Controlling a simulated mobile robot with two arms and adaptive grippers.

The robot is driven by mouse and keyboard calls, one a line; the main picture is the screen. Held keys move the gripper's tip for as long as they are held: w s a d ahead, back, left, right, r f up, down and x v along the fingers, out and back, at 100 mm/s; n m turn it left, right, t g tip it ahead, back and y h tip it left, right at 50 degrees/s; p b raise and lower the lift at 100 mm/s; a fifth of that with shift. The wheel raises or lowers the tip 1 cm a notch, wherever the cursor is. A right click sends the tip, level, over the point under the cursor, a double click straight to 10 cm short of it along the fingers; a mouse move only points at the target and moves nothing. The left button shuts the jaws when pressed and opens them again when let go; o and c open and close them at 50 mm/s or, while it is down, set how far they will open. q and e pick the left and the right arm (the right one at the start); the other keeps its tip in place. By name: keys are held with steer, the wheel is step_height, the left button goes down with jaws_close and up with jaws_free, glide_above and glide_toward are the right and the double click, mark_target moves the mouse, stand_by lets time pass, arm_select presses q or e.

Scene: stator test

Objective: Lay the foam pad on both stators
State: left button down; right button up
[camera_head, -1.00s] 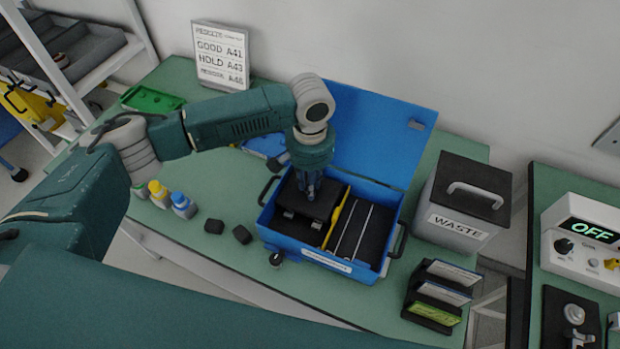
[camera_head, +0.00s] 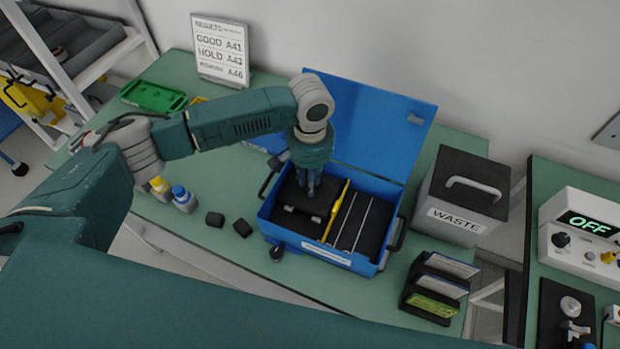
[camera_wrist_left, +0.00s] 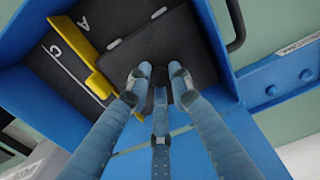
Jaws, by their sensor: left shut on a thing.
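The dark foam pad (camera_head: 288,192) lies in the left compartment of the open blue case (camera_head: 295,239). My left gripper (camera_head: 307,190) points straight down into this compartment. Its fingers (camera_wrist_left: 159,80) are closed on the foam pad. Small pale metallic parts show at the pad's near edge in the head view; I cannot tell whether they belong to the stators. The stators are otherwise hidden. My right gripper is out of view.
The case lid (camera_head: 380,125) stands open behind. The waste bin (camera_head: 464,195) and a card rack (camera_head: 437,287) stand right. Two dark blocks (camera_head: 215,219) and small bottles (camera_head: 184,199) are left.

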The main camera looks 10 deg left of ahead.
arm_select(q)
steer(key=c, duration=1.5)
jaws_free()
step_height(320, 180, up, 12)
steer(key=shift+r, duration=0.1)
